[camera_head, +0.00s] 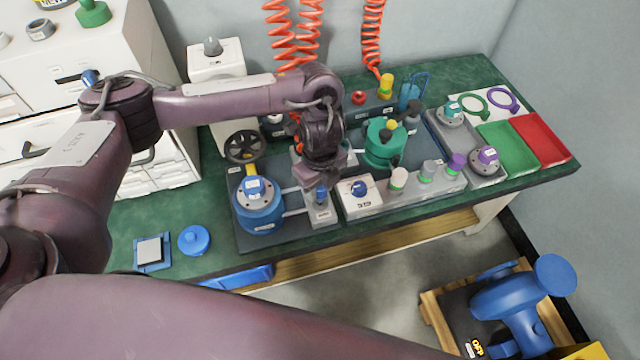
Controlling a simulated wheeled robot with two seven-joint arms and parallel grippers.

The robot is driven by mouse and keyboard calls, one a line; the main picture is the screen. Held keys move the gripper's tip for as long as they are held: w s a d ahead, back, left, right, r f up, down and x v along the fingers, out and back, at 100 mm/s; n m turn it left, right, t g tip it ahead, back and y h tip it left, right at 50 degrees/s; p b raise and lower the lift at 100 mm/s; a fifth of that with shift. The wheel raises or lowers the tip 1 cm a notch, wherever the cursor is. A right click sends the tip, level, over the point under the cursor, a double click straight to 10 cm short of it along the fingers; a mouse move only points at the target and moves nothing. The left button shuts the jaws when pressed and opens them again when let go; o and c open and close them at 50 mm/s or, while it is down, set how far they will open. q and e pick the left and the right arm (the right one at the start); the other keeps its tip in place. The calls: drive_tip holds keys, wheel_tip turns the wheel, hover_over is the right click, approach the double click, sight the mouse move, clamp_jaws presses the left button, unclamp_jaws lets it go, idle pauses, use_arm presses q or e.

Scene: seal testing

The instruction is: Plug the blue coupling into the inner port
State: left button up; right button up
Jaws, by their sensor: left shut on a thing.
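My left gripper (320,183) points down over the middle of the bench, just right of the blue round vessel (259,212). It is shut on a small blue piece (321,194), which looks like the blue coupling; the fingers hide most of it. The piece is close above a grey block (322,214) with a label. I cannot tell whether it touches the block or is inside a port. The inner port cannot be made out, as the gripper and wrist cover that area. My right gripper is not in view.
A white box with a blue knob (358,188) stands just right of the gripper. A green vessel (384,150) and several capped cylinders stand farther right. Green (507,143) and red (541,138) trays lie at the right end.

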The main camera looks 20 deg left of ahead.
use_arm(q)
drive_tip(key=shift+f, duration=0.55)
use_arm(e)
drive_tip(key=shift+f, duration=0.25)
use_arm(q)
drive_tip(key=o, duration=1.1)
wheel_tip(320, 180, up, 6)
drive_tip(key=shift+w+r+p, duration=0.1)
drive_tip(key=shift+r+p, duration=0.15)
drive_tip(key=shift+p, duration=0.6)
drive_tip(key=shift+r, duration=0.65)
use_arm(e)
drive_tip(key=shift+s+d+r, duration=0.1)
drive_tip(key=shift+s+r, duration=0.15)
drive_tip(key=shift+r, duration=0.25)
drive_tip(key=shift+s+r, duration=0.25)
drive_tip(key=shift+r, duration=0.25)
